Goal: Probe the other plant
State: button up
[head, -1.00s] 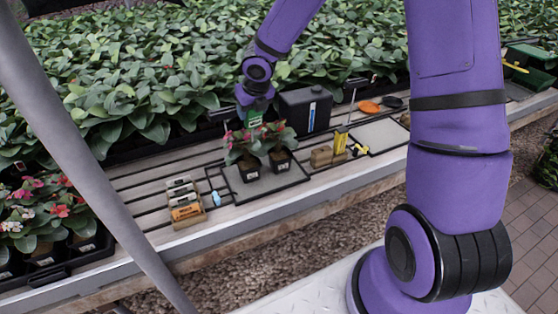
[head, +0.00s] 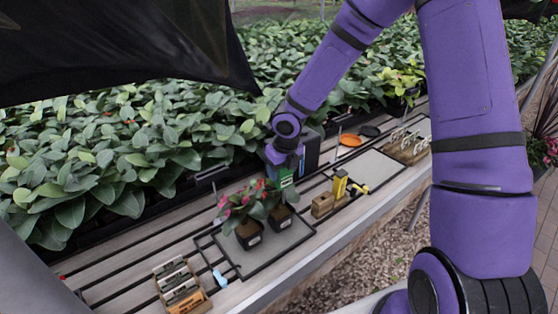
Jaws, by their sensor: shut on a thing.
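Two small potted plants with pink flowers stand side by side on a grey tray (head: 290,241). The left plant (head: 249,235) and the right plant (head: 281,217) are in dark pots with white labels, and their leaves overlap. My gripper (head: 284,172) is low behind the plants, nearest the right one. It is shut on a small green device (head: 286,181). The device's lower end is hidden by leaves, so I cannot tell whether it touches soil.
A black box (head: 310,150) stands just behind my gripper. A wooden block with a yellow item (head: 339,186) is right of the tray. An orange dish (head: 350,140) lies further right. A wooden rack (head: 180,287) is at front left. Dense leafy plants fill the back.

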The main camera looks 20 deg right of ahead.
jog(key=shift+d+f, duration=0.15)
jog(key=shift+f, duration=1.65)
jog(key=shift+f, duration=2.05)
jog(key=shift+f, duration=1.3)
